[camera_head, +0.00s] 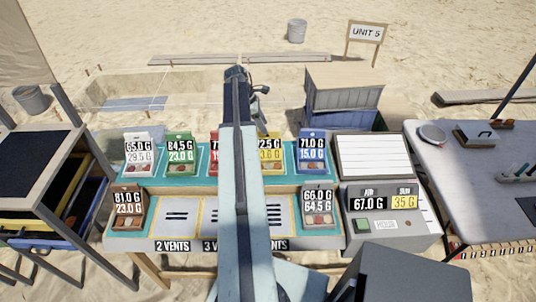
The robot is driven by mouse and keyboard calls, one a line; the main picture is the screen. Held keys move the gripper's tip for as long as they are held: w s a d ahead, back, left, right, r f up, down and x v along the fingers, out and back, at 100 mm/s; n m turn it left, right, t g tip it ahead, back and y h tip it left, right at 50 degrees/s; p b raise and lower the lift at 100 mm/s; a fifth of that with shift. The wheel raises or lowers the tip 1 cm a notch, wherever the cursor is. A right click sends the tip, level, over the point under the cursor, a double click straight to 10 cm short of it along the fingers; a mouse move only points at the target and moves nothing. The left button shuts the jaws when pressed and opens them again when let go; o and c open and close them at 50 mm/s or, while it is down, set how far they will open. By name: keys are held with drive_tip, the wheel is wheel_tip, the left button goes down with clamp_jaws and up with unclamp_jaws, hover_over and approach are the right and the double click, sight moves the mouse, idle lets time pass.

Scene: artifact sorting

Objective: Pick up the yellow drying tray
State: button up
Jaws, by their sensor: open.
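A small yellow tray (271,168) with a weight card stands in the back row of the teal-edged bench, between the red one and the blue one. My arm hides its left part, so the card's first digit is covered. My gripper (259,92) is beyond the back row at the far end of my arm, over the sand. It is small in view and open, with nothing seen in it. It is apart from the yellow tray.
White (139,170), green (181,169), red (214,168) and blue (311,166) trays share the back row. Brown (128,223) and grey (318,221) ones stand in front. A scale (388,222) is right of them. A rack (40,165) stands left, a table (455,185) right.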

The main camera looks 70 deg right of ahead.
sight(267, 137)
drive_tip(key=b+x, duration=0.4)
drive_tip(key=x, duration=0.1)
drive_tip(key=shift+a, duration=0.2)
drive_tip(key=shift+r, duration=0.15)
drive_tip(key=shift+f, duration=0.3)
clamp_jaws()
drive_tip(key=shift+a, duration=0.1)
idle(1.3)
